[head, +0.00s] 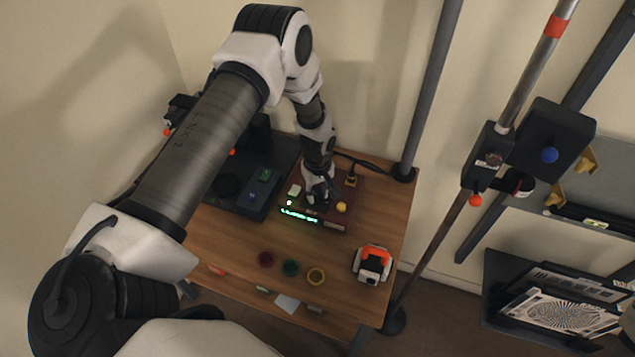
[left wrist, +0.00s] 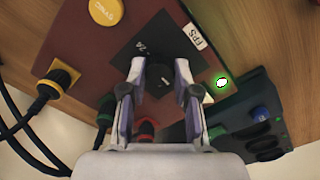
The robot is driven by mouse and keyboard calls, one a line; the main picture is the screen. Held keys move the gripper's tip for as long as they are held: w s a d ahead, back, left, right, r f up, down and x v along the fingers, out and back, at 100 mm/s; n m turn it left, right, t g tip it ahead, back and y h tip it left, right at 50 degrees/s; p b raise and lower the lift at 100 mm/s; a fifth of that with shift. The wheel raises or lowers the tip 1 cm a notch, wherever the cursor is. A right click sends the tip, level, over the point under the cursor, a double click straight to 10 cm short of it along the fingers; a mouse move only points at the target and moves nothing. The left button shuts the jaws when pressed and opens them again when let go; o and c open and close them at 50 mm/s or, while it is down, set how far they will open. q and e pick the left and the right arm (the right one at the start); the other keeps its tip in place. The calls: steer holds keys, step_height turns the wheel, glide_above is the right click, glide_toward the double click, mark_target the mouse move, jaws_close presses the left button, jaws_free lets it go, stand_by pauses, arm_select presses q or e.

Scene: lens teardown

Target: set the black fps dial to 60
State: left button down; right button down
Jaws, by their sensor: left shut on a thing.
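The black fps dial (left wrist: 158,79) sits on a dark square plate of the maroon control box (left wrist: 72,45). A white FPS label (left wrist: 195,37) is beside the plate, and a mark that looks like 24 is printed on it. The dial's pointer and setting are not readable. My left gripper (left wrist: 160,69) is shut on the dial, with one finger on each side of it. In the head view my left gripper (head: 318,196) reaches down onto the box and hides the dial.
A yellow SYNC button (left wrist: 105,11) is close by on the box. A lit green display (head: 299,214) is at its front. Cables and plugs (left wrist: 58,80) are at its side. Coloured rings (head: 290,268) and an orange-and-white device (head: 373,264) stand on the wooden table (head: 225,240).

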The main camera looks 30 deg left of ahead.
mark_target(318, 195)
stand_by(0.4)
arm_select(q)
steer(key=c, duration=0.8)
jaws_free()
steer(key=shift+c, duration=0.2)
step_height(318, 195, up, 12)
